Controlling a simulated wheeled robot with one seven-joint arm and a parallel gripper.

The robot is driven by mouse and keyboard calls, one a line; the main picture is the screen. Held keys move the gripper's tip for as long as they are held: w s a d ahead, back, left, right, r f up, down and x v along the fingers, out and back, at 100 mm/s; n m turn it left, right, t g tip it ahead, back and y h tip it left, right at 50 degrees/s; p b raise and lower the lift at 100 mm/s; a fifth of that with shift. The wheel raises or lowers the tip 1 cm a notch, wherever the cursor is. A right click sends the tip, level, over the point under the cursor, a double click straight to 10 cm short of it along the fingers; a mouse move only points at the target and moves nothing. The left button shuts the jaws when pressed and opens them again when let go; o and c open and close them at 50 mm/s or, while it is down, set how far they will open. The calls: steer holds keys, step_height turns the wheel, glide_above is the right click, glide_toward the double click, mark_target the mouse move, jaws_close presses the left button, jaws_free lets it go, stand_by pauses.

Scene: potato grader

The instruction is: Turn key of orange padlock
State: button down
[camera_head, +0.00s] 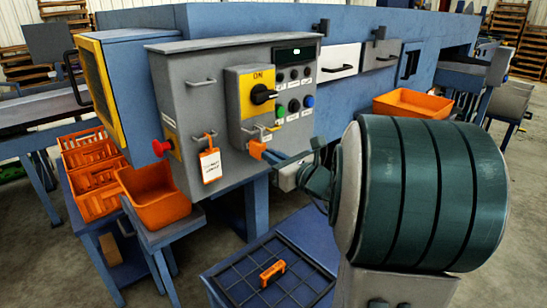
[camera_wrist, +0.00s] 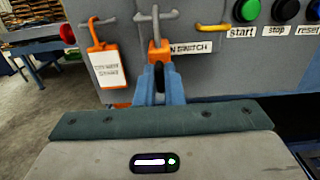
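The orange padlock (camera_head: 257,149) is at the front of the grey control cabinet, below the yellow ON switch plate. In the wrist view the padlock (camera_wrist: 159,48) hangs from a grey handle-like bar, just beyond my fingertips. My gripper (camera_head: 272,157) reaches the padlock from the right.
An orange-framed tag (camera_head: 210,166) hangs to the left of the padlock, near a red knob (camera_head: 161,148). Push buttons (camera_head: 294,105) lie to the upper right. An orange item (camera_head: 272,273) lies on the dark gridded tray (camera_head: 300,262) below. Orange bins (camera_head: 160,205) stand at the left.

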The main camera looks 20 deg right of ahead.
steer(key=shift+f+b, duration=0.1)
steer(key=shift+b, duration=0.35)
steer(key=n+b, duration=1.7)
steer(key=b, duration=1.1)
steer(key=shift+a+f+n, duration=0.1)
steer(key=shift+a+n, duration=0.05)
steer(key=shift+n, duration=0.25)
steer(key=c, duration=1.5)
jaws_free()
steer(key=shift+c, duration=0.2)
steer(key=shift+s, duration=0.15)
